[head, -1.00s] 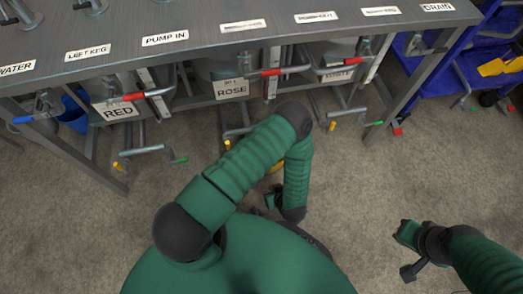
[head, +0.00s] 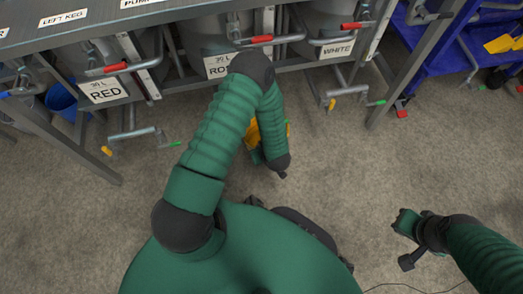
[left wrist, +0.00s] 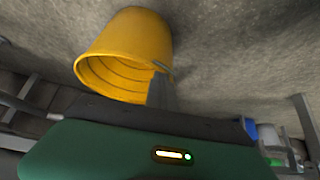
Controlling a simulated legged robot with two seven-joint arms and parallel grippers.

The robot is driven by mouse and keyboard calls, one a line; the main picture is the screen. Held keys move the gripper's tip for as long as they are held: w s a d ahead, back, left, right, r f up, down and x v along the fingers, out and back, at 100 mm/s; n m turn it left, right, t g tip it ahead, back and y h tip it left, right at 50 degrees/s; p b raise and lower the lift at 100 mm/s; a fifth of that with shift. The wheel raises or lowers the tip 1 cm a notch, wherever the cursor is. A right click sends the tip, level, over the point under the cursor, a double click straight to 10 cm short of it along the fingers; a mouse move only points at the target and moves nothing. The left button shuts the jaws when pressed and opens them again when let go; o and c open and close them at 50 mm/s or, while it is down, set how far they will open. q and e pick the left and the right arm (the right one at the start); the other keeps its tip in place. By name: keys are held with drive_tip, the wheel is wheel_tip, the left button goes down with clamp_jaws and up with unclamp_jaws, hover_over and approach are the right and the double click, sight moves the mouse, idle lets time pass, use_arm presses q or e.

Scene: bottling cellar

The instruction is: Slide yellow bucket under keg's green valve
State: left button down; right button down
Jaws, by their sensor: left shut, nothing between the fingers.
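The yellow bucket (head: 252,135) is on the floor in front of the ROSE keg (head: 216,66), mostly hidden behind my left arm in the head view. In the left wrist view the bucket (left wrist: 130,52) appears large, its open mouth toward the lower left. My left gripper (left wrist: 162,92) is shut and empty, a grey finger close against the bucket's rim; whether it touches I cannot tell.
The RED keg (head: 103,90) and WHITE keg (head: 337,48) stand either side under the metal bench (head: 75,32). Low pipes with yellow and green handles (head: 173,143) stick out in front. A blue bucket (head: 62,98) is at left, a blue rack (head: 430,55) at right.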

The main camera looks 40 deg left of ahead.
use_arm(q)
drive_tip(key=shift+s+f, duration=0.1)
drive_tip(key=shift+f, duration=0.15)
drive_tip(key=shift+s+d+f+p, duration=0.1)
drive_tip(key=shift+s+d+p, duration=0.25)
drive_tip(key=shift+d, duration=0.25)
drive_tip(key=shift+s+d+f+p, duration=0.1)
drive_tip(key=shift+s+d+p, duration=0.2)
drive_tip(key=shift+d, duration=0.3)
drive_tip(key=shift+r, duration=0.1)
